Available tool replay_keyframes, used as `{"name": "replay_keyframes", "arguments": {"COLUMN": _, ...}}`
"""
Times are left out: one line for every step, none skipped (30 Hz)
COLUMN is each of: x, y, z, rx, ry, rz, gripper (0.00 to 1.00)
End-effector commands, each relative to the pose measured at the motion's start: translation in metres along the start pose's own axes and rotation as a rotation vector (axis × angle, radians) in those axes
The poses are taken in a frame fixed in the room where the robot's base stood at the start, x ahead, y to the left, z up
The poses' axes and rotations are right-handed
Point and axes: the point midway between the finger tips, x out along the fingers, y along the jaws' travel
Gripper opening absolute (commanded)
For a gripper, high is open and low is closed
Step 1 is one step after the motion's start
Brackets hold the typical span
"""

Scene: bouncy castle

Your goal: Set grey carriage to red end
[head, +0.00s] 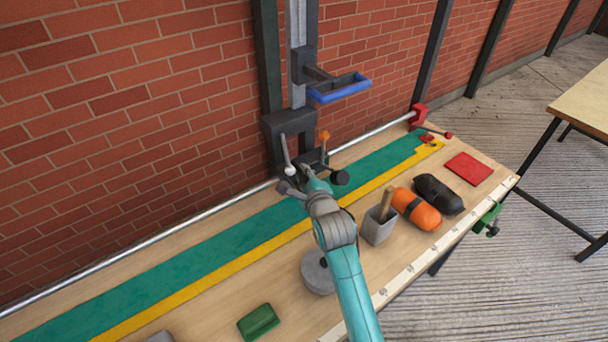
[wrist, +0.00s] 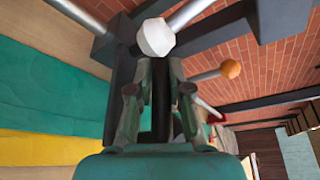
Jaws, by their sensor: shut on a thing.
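The dark grey carriage (head: 290,123) sits on the silver rail along the brick wall, with a white-knobbed lever, an orange knob (head: 324,135) and a black knob (head: 340,177). The red end (head: 418,113) is a red block at the rail's far right, well apart from the carriage. My gripper (head: 290,180) is at the carriage's front, low on it. In the wrist view my fingers (wrist: 158,68) close at the white knob (wrist: 156,37), which shows at their tips. The exact contact is partly hidden by the fingers.
The rail between carriage and red end looks clear. A tall column with a blue-edged bracket (head: 340,90) rises above the carriage.

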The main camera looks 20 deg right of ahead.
Motion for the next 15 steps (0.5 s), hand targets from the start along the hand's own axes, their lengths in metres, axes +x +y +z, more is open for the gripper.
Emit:
{"name": "replay_keyframes", "arguments": {"x": 0.000, "y": 0.000, "z": 0.000, "rx": 0.000, "ry": 0.000, "rz": 0.001, "gripper": 0.00}}
{"name": "replay_keyframes", "arguments": {"x": 0.000, "y": 0.000, "z": 0.000, "rx": 0.000, "ry": 0.000, "rz": 0.001, "gripper": 0.00}}
{"name": "replay_keyframes", "arguments": {"x": 0.001, "y": -0.001, "z": -0.001, "rx": 0.000, "ry": 0.000, "rz": 0.000, "gripper": 0.00}}
{"name": "replay_keyframes", "arguments": {"x": 0.001, "y": -0.002, "z": -0.003, "rx": 0.000, "ry": 0.001, "rz": 0.000, "gripper": 0.00}}
{"name": "replay_keyframes", "arguments": {"x": 0.002, "y": -0.003, "z": -0.005, "rx": 0.000, "ry": 0.002, "rz": 0.000, "gripper": 0.00}}
{"name": "replay_keyframes", "arguments": {"x": 0.004, "y": -0.007, "z": -0.009, "rx": 0.001, "ry": 0.003, "rz": -0.001, "gripper": 0.00}}
{"name": "replay_keyframes", "arguments": {"x": 0.006, "y": -0.010, "z": -0.013, "rx": 0.002, "ry": 0.004, "rz": -0.001, "gripper": 0.00}}
{"name": "replay_keyframes", "arguments": {"x": 0.008, "y": -0.013, "z": -0.018, "rx": 0.001, "ry": 0.005, "rz": -0.001, "gripper": 0.00}}
{"name": "replay_keyframes", "arguments": {"x": 0.011, "y": -0.018, "z": -0.025, "rx": 0.002, "ry": 0.006, "rz": -0.001, "gripper": 0.00}}
{"name": "replay_keyframes", "arguments": {"x": 0.013, "y": -0.021, "z": -0.030, "rx": 0.002, "ry": 0.006, "rz": -0.001, "gripper": 0.00}}
{"name": "replay_keyframes", "arguments": {"x": 0.015, "y": -0.025, "z": -0.036, "rx": 0.001, "ry": 0.006, "rz": -0.002, "gripper": 0.00}}
{"name": "replay_keyframes", "arguments": {"x": 0.018, "y": -0.031, "z": -0.043, "rx": 0.002, "ry": 0.006, "rz": -0.002, "gripper": 0.00}}
{"name": "replay_keyframes", "arguments": {"x": 0.020, "y": -0.034, "z": -0.048, "rx": 0.002, "ry": 0.005, "rz": -0.001, "gripper": 0.00}}
{"name": "replay_keyframes", "arguments": {"x": 0.022, "y": -0.038, "z": -0.053, "rx": 0.002, "ry": 0.006, "rz": -0.001, "gripper": 0.00}}
{"name": "replay_keyframes", "arguments": {"x": 0.024, "y": -0.042, "z": -0.058, "rx": 0.002, "ry": 0.005, "rz": -0.001, "gripper": 0.00}}
